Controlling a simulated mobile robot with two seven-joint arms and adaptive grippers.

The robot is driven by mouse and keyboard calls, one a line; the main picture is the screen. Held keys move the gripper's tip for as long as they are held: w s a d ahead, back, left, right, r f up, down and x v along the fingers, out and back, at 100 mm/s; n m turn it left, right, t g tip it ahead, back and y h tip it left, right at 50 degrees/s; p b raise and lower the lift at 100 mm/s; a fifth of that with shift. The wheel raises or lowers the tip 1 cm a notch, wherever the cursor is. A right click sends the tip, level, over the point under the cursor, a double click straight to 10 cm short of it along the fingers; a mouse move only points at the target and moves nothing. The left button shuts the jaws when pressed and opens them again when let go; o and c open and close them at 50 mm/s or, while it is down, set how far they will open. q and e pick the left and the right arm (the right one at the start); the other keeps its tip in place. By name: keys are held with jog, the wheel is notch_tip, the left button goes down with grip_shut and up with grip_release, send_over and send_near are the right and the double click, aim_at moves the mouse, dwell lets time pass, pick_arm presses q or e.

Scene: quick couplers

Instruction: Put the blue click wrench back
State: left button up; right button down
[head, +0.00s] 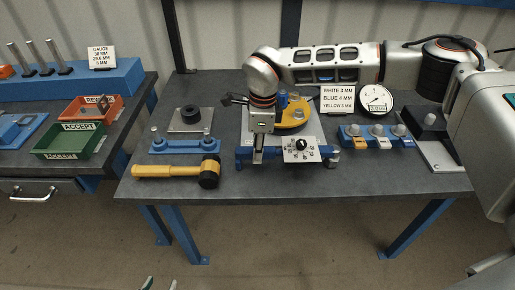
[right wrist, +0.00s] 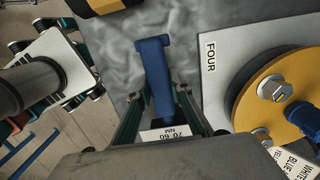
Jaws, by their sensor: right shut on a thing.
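The blue click wrench (head: 244,156) is in my right gripper (head: 258,165), at the front middle of the bench. Its blue handle (right wrist: 155,70) runs between the fingers in the right wrist view, and a white dial plate marked NM (right wrist: 165,133) shows at the near edge. In the head view, the dial plate (head: 301,156) with a black knob lies along the wrench, right of the gripper. I cannot tell whether the wrench touches the bench. Only the greenish fingertips of my left gripper (head: 160,284) show at the bottom edge, apart and empty.
A blue stand with two posts (head: 185,146) and a yellow mallet (head: 165,171) lie left of the wrench. A yellow round flange (head: 292,114) stands behind it. A blue block with coloured tags (head: 376,141) and a dial gauge (head: 376,100) are at right. Bench trays (head: 68,140) stand at left.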

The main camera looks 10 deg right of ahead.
dwell(0.4)
jog(key=shift+f, duration=0.15)
jog(key=c, duration=1.7)
grip_release()
jog(key=r, duration=1.2)
jog(key=shift+s+d, duration=0.1)
jog(key=shift+d, duration=0.3)
